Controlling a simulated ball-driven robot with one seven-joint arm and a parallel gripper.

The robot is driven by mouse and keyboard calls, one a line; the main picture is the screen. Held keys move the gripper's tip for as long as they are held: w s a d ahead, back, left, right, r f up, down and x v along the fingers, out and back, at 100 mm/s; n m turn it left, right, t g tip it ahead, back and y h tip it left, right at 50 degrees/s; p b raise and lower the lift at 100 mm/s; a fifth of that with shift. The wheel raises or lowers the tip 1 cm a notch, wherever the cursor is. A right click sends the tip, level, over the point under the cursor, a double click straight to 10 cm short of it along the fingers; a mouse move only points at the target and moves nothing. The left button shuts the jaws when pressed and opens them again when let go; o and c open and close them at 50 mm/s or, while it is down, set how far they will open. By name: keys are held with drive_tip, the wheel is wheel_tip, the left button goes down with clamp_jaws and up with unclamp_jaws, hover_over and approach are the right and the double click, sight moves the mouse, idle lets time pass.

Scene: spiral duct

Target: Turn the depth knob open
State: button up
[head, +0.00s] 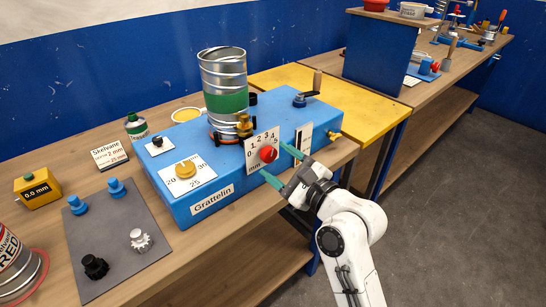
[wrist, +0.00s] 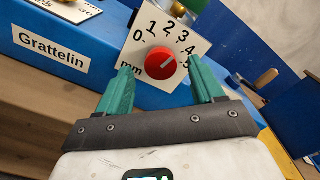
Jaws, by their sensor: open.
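The depth knob (head: 268,154) is a red round knob on a white dial plate marked 0 to 5 and mm, on the front of the blue Grattelin box (head: 216,206). In the wrist view the knob (wrist: 161,61) carries a pale line pointing up and right, roughly toward the 4. My gripper (head: 275,160) is open in front of the dial. Its green fingers stand on either side of the knob, left and right in the wrist view. The knob shows free between them; I cannot tell whether either finger touches it.
A metal spiral duct (head: 223,85) with a green band stands on the box. A yellow knob (head: 185,170) sits on a second dial to the left. A grey mat (head: 115,235) with several knobs lies on the bench. Open floor (head: 450,200) is at right.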

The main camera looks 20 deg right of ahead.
drive_tip(key=shift+x, duration=1.2)
drive_tip(key=shift+c, duration=0.4)
drive_tip(key=c, duration=1)
